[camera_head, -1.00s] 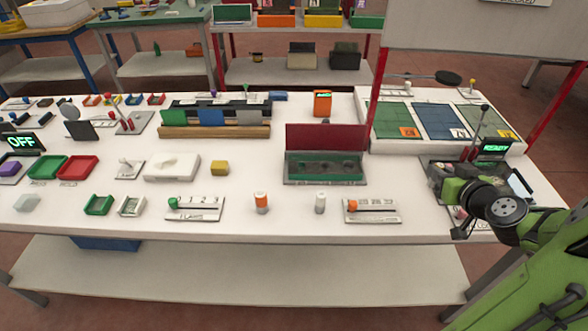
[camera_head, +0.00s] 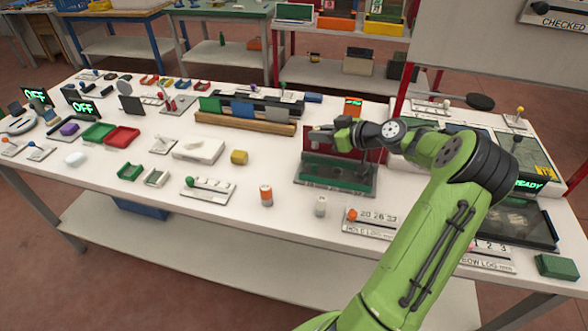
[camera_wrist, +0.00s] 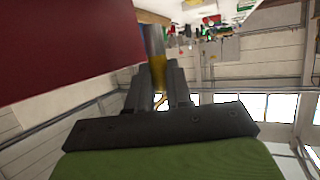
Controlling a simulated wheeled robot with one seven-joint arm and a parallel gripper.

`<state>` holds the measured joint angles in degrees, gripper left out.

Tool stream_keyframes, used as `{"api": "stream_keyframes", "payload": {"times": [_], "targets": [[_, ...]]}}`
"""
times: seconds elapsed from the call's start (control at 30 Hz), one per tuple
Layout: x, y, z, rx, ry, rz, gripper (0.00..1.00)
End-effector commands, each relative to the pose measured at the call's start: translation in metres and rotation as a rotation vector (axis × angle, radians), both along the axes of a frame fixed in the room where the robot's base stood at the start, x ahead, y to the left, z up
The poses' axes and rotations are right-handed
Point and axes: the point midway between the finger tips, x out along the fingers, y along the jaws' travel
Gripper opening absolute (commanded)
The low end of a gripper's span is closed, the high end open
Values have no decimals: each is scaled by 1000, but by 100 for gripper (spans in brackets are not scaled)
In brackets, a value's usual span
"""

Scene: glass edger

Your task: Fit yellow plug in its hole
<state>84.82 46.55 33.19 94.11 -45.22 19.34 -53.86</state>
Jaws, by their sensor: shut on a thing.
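My gripper (camera_head: 322,129) is above the green-topped fixture (camera_head: 335,185), in front of its upright dark red panel (camera_head: 313,142). In the wrist view my gripper (camera_wrist: 158,82) is shut on a slim grey piece with a yellow part (camera_wrist: 158,70), which looks like the yellow plug. The plug is held apart from the fixture's top, with the red panel close by at the left of the wrist view. In the head view the held plug is too small to make out. My arm hides the fixture's right part, and I cannot tell which hole is the yellow one.
An orange-and-white cylinder (camera_head: 266,195) and a white cylinder (camera_head: 320,206) stand at the front. A yellow block (camera_head: 239,157) is left of the fixture. A wooden rack (camera_head: 245,122) with coloured panels stands behind. A dark machine reading READY (camera_head: 528,185) is at the right.

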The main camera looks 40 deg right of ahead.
Motion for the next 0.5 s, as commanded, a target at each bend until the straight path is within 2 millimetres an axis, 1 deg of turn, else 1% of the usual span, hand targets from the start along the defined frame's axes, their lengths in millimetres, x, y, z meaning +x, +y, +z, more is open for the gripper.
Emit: {"api": "stream_keyframes", "payload": {"times": [0.03, 0.13, 0.2, 0.37, 0.43, 0.5], "targets": [[-1, 0, -15, 7, 3, 0, 0], [0, 0, -41, 7, 3, 0, 0], [0, 1, -52, 7, 3, 1, 0], [0, 1, -73, 5, 2, 0, 0], [0, 1, -87, 6, 2, 1, 0], [0, 1, -96, 3, 1, 1, 0]]}}
